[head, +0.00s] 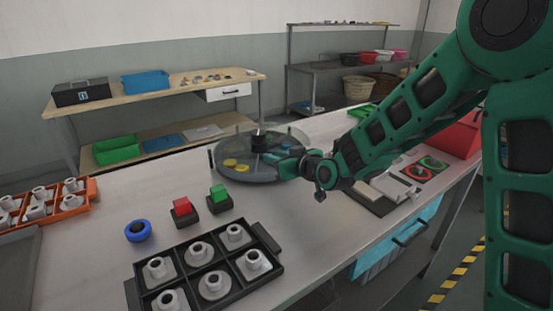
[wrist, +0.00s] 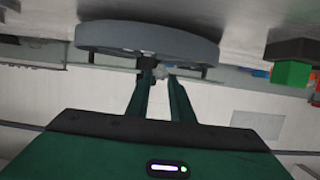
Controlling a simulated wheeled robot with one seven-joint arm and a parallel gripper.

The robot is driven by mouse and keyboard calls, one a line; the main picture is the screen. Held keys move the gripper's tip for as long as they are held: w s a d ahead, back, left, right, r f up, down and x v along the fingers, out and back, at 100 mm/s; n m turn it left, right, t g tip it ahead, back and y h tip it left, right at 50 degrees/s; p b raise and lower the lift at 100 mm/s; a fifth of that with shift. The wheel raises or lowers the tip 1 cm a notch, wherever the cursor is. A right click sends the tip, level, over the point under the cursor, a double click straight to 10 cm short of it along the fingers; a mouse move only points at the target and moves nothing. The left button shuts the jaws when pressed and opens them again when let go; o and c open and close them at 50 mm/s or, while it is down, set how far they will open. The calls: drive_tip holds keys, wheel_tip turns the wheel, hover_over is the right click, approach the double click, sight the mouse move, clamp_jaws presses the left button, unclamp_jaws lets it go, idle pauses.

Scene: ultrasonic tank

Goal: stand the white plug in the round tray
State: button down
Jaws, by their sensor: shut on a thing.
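My gripper (head: 284,164) reaches over the tray's right side. In the wrist view my gripper (wrist: 162,78) is shut on a small pale thing, which I take for the white plug (wrist: 161,72). The plug is mostly hidden by the fingers, so its tilt and any contact with the tray cannot be told.
A black rack (head: 190,251) with several whitish flanged pieces stands in front. An orange rack (head: 74,204) is at left. Dark posts (head: 210,158) rise at the tray's rim.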

drive_tip(key=shift+f, duration=1.65)
idle(2.0)
drive_tip(key=c, duration=1.5)
unclamp_jaws()
drive_tip(key=shift+c, duration=0.2)
drive_tip(key=shift+o, duration=0.4)
drive_tip(key=shift+s+f, duration=0.1)
drive_tip(key=v, duration=1)
drive_tip(key=shift+d+r, duration=0.3)
drive_tip(key=shift+r, duration=0.05)
